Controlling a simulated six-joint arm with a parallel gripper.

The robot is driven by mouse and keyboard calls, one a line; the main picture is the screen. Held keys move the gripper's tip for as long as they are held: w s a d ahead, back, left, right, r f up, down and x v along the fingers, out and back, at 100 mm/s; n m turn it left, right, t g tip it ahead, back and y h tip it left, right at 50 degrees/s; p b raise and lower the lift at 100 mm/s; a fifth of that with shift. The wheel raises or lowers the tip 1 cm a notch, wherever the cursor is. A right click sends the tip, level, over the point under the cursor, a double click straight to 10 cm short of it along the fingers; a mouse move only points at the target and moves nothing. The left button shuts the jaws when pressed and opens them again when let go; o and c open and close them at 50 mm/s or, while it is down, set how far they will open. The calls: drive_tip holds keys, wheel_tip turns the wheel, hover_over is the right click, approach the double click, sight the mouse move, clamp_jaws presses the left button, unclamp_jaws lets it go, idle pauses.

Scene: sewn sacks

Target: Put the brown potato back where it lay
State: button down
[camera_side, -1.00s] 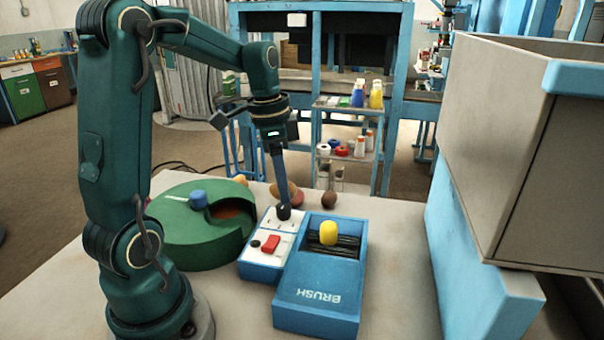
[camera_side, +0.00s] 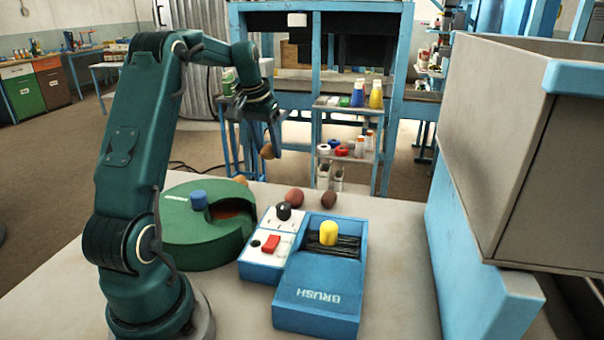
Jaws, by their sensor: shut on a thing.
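My gripper (camera_side: 268,152) is raised above the far side of the table, left of the middle of the view. It is shut on a tan-brown potato (camera_side: 267,151), which hangs clear of the table. A reddish-brown potato (camera_side: 294,198) and a dark brown potato (camera_side: 328,200) lie on the table behind the blue machine. Another tan potato (camera_side: 241,180) shows partly behind the green drum. Part of the held potato is hidden by the fingers.
The green round machine (camera_side: 195,240) stands left. A grey bin (camera_side: 500,130) rises at right. The table's front right is bare.

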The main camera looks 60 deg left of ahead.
sight(268, 195)
drive_tip(key=shift+n+t+y, duration=0.3)
drive_tip(key=shift+n+y, duration=0.2)
drive_tip(key=shift+n, duration=0.1)
drive_tip(key=shift+s+a+f, duration=0.1)
drive_tip(key=shift+a+f, duration=0.3)
drive_tip(key=shift+f, duration=1.6)
drive_tip(key=shift+w+a+f, duration=0.1)
drive_tip(key=shift+a+f, duration=0.35)
drive_tip(key=shift+f, duration=1.55)
drive_tip(key=shift+s+a+f, duration=0.1)
drive_tip(key=shift+a+f, duration=0.3)
drive_tip(key=shift+f, duration=1.6)
drive_tip(key=shift+f, duration=0.15)
drive_tip(key=shift+c, duration=1.9)
unclamp_jaws()
